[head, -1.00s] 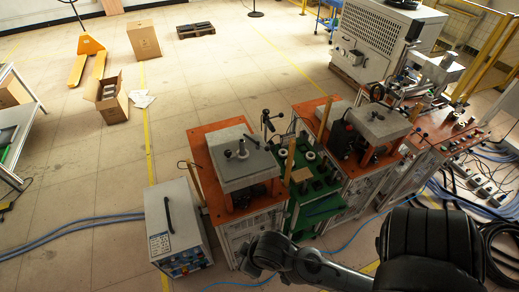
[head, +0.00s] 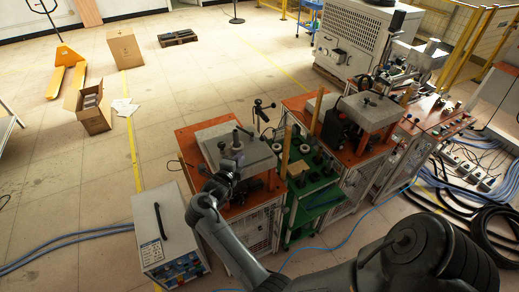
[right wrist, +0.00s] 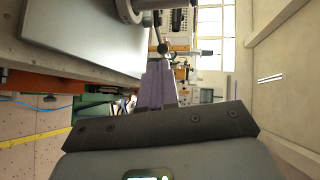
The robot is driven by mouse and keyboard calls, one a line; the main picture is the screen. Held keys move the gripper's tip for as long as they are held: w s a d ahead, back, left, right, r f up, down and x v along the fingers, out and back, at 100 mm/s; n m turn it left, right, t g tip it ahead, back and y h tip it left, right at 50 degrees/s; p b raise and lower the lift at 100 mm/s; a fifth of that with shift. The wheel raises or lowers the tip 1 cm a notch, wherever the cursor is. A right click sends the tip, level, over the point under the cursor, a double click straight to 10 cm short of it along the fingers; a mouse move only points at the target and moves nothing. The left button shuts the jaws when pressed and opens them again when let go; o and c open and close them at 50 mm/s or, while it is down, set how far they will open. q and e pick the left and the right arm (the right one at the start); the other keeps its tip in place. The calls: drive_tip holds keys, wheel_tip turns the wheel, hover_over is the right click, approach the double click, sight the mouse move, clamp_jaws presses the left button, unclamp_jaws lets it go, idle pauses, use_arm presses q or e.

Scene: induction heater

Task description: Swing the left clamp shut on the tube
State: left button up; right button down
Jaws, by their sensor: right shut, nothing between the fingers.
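The left machine has a thick grey plate (head: 262,151) on an orange-topped bench, with an upright round post (head: 237,139) on it. My right gripper (head: 224,149) is over the plate's near left part, close to the post. In the right wrist view its purple-grey fingers (right wrist: 157,84) are together and empty. There the plate (right wrist: 85,35) fills the upper left, and a round metal collar (right wrist: 128,9) shows at the top edge, apart from the fingers. I cannot clearly make out the left clamp or the tube. My left gripper is not in view.
A green fixture table (head: 312,203) stands right of the left machine, with a black handled stand (head: 263,113) behind it. A second orange bench (head: 349,160) is further right. A grey control box (head: 165,228) stands on the floor at left. The floor behind is mostly free.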

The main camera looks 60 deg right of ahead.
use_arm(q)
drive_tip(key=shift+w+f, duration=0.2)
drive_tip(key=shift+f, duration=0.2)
use_arm(e)
drive_tip(key=shift+s+a+m+g+h, duration=0.15)
drive_tip(key=shift+s+a+m+g, duration=0.15)
drive_tip(key=shift+m+g, duration=0.3)
drive_tip(key=shift+s+a+m+g+h, duration=0.15)
drive_tip(key=shift+a+m+g, duration=0.2)
drive_tip(key=shift+m+g, duration=0.25)
drive_tip(key=shift+d, duration=0.1)
